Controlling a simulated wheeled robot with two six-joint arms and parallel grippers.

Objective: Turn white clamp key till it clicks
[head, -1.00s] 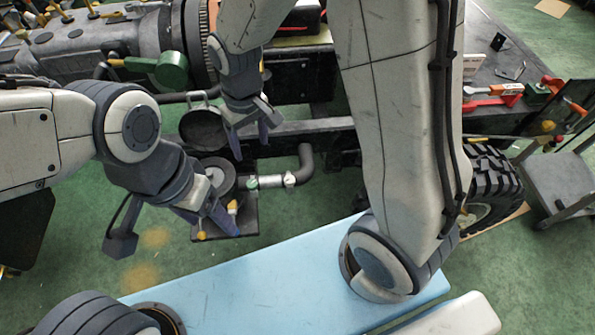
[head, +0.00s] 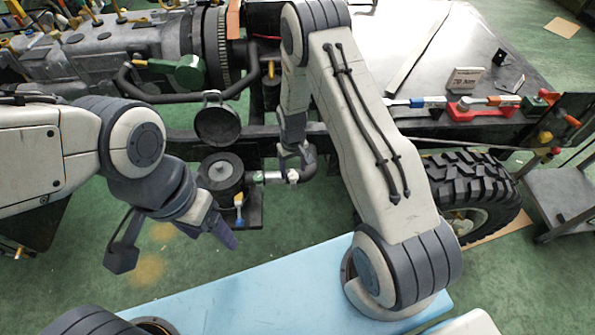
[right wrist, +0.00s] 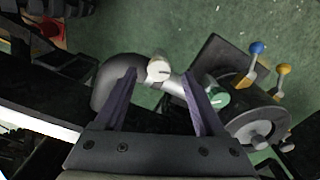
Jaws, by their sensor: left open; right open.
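The white clamp key (head: 293,176) is on the silver pipe coupling, at its right end beside the dark bent pipe (head: 309,168). In the right wrist view the white key (right wrist: 158,70) shows between the fingertips, with the silver coupling (right wrist: 176,86) running toward a green part (right wrist: 215,97). My right gripper (head: 296,157) is open above the key; contact cannot be told. In its wrist view the right gripper (right wrist: 159,77) has one finger on each side of the key. My left gripper (head: 222,228) is open and empty, left of the dark canister (head: 222,172).
Blue and yellow levers (right wrist: 256,50) stand by the canister in the right wrist view. A round black pan (head: 218,122) hangs above the canister. A large tyre (head: 470,190) and a bench top (head: 440,70) lie to the right. A light blue panel (head: 250,285) is in front.

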